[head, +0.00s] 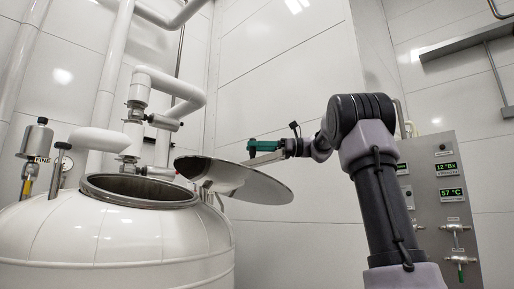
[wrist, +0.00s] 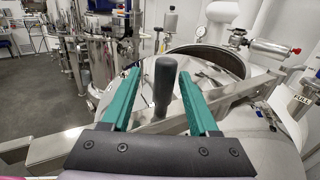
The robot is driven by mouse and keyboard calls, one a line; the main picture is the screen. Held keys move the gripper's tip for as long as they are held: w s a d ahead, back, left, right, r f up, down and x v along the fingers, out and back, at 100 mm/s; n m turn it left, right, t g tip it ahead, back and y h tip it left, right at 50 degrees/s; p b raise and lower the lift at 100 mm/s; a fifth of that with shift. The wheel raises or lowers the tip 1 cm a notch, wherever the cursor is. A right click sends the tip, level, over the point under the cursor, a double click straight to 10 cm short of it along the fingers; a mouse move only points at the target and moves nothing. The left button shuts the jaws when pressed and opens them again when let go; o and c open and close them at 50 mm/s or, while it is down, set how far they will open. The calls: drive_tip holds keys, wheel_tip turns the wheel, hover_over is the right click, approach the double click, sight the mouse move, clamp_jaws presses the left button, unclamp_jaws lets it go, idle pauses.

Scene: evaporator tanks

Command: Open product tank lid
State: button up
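The product tank (head: 120,235) is white and domed, at the left of the head view, with its round mouth (head: 140,190) uncovered. Its shiny metal lid (head: 240,182) is off the mouth, tilted, out to the right of it. My gripper (head: 252,146) is at the lid's upper side in the head view. In the wrist view a black handle (wrist: 165,85) stands between the two green fingers of my gripper (wrist: 159,74). The fingers are apart, with a gap visible on each side of the handle. The round rim (wrist: 212,50) of the mouth shows beyond the fingers.
White pipes (head: 108,80) rise behind the tank. A valve with a red tip (wrist: 272,45) is at the upper right of the wrist view. A grey control panel (head: 430,200) with green displays stands right of my arm. Metal vessels (wrist: 95,55) stand at the left in the wrist view.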

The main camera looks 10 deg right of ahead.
drive_tip(key=s+d, duration=0.1)
drive_tip(key=d, duration=0.9)
drive_tip(key=shift+s+d, duration=0.25)
drive_tip(key=shift+d, duration=0.1)
drive_tip(key=shift+d, duration=0.1)
